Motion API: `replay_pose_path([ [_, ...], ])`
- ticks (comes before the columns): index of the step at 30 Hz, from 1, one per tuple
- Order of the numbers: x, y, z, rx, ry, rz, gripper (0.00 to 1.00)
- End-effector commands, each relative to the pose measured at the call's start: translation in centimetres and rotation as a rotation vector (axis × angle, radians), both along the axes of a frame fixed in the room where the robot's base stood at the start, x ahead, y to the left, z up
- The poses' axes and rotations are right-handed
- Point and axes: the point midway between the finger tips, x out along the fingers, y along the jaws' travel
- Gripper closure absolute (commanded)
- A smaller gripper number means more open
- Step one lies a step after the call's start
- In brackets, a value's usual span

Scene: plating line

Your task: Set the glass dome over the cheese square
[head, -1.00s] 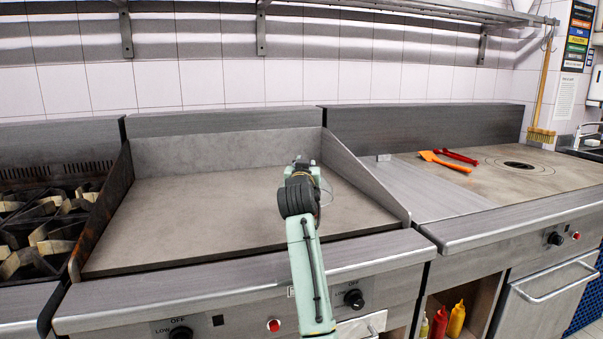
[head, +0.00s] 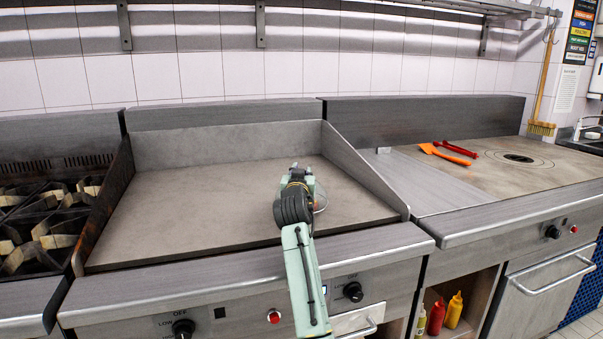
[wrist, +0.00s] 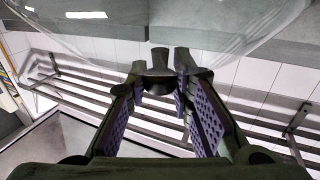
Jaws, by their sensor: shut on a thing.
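My gripper (wrist: 160,72) is shut on the dark knob of the glass dome in the wrist view. The clear glass dome (wrist: 105,22) spreads across the top of that view, beyond the fingertips. In the head view my gripper (head: 302,172) is over the right part of the griddle, mostly hidden by my own wrist. A bit of the dome (head: 321,196) shows to its right. A small orange tint shows low behind the dome there; I cannot tell whether it is the cheese square. The gap between dome and griddle cannot be judged.
The flat griddle (head: 190,205) is bare to the left, with raised walls at its back and sides. A burner range (head: 45,225) stands left. An orange spatula (head: 445,153) and red tongs (head: 456,149) lie on the right-hand cooktop (head: 500,180).

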Motion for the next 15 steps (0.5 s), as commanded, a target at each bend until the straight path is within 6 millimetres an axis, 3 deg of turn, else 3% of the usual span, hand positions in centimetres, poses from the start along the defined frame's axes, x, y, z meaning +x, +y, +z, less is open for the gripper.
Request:
replay_pose_path([
  [8, -0.04, 0.03, -0.36, -0.001, -0.003, 0.0, 1.0],
  [9, -0.01, 0.03, -0.53, -0.001, 0.0, 0.0, 0.76],
  [15, -0.01, 0.02, -0.51, 0.0, 0.0, 0.0, 0.63],
])
